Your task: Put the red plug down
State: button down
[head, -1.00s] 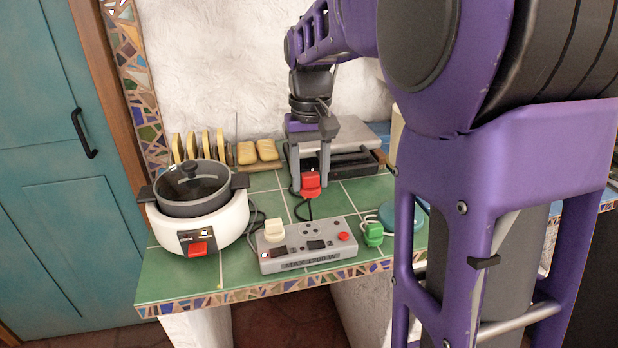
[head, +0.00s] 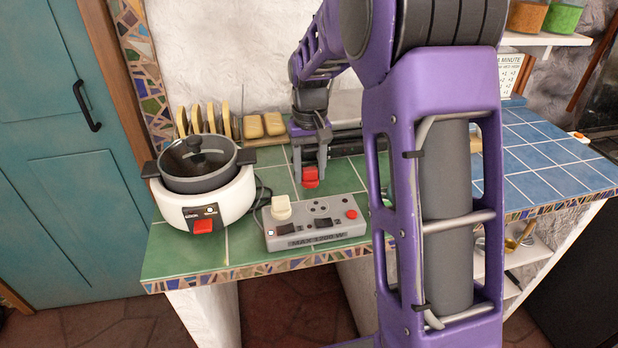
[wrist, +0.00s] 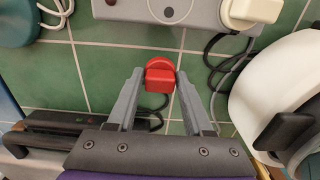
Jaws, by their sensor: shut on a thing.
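The red plug (head: 310,177) is between the fingertips of my gripper (head: 310,172) in the head view, behind the grey power strip. The wrist view shows the red plug (wrist: 160,75) pinched between the two grey fingers of my gripper (wrist: 160,84), over green tiles. A dark cord shows near the fingers. Whether the plug touches the counter, I cannot tell. The power strip (head: 315,222), marked MAX 1200 W, has a cream plug (head: 281,207) in its left end and a red button at its right.
A white cooker (head: 208,205) with a dark lidded pot stands left of the strip. A grey press-like appliance (wrist: 50,130) lies close beside my gripper in the wrist view. A teal round thing (wrist: 18,22) with a white cord is also there. Bare green tiles surround the plug.

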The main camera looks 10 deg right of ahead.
aim_at(310, 168)
jog(key=shift+f, duration=0.95)
jog(key=shift+f, duration=0.15)
jog(key=shift+c, duration=1.5)
grip_release()
notch_tip(310, 168, up, 12)
jog(key=shift+r+p, duration=0.15)
jog(key=shift+p, duration=0.75)
